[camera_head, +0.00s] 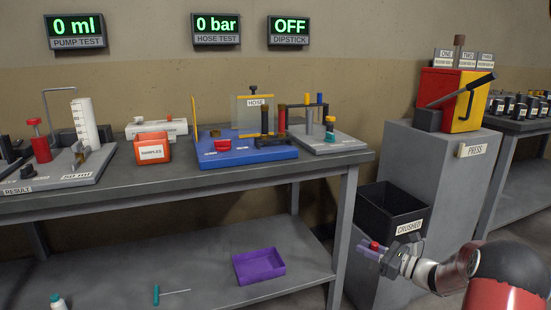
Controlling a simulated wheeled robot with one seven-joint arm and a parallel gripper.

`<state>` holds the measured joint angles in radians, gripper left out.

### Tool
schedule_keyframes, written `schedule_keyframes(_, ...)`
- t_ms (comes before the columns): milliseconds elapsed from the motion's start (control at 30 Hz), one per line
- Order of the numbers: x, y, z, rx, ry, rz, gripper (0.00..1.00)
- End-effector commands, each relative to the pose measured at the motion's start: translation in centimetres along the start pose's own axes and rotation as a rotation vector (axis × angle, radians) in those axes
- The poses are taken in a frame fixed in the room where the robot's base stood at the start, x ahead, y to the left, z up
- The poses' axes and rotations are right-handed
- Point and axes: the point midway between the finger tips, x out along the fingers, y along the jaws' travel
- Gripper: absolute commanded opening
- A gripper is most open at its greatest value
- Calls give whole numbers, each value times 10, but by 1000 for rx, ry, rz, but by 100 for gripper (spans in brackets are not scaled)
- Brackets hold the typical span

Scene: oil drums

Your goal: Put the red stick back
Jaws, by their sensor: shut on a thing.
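My gripper (372,250) is at the lower right, in front of the grey press cabinet and below the black bin. It is shut on the red stick (374,245), of which only a small red end shows between the pale purple fingertips. The rest of the stick is hidden or too small to make out. The dipstick station stands at the right end of the workbench, under the display reading OFF.
A black bin (382,224) labelled CRUSHED is just above my gripper. The grey cabinet (440,175) carries a red and yellow press (450,98). The workbench (200,178) holds a blue hose-test base (245,153) and an orange samples box (152,147). A purple tray (258,266) lies on the lower shelf.

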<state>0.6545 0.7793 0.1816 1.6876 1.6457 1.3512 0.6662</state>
Motion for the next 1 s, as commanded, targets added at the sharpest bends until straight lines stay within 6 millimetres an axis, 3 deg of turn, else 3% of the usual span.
schedule_keyframes(33,2,18,-29,15,0,23,0)
schedule_keyframes(200,4,82,-100,15,2,74,0)
schedule_keyframes(400,3,144,-143,7,1,97,0)
schedule_keyframes(600,2,169,-156,-2,1,99,0)
schedule_keyframes(1000,2,170,-157,-5,3,100,0)
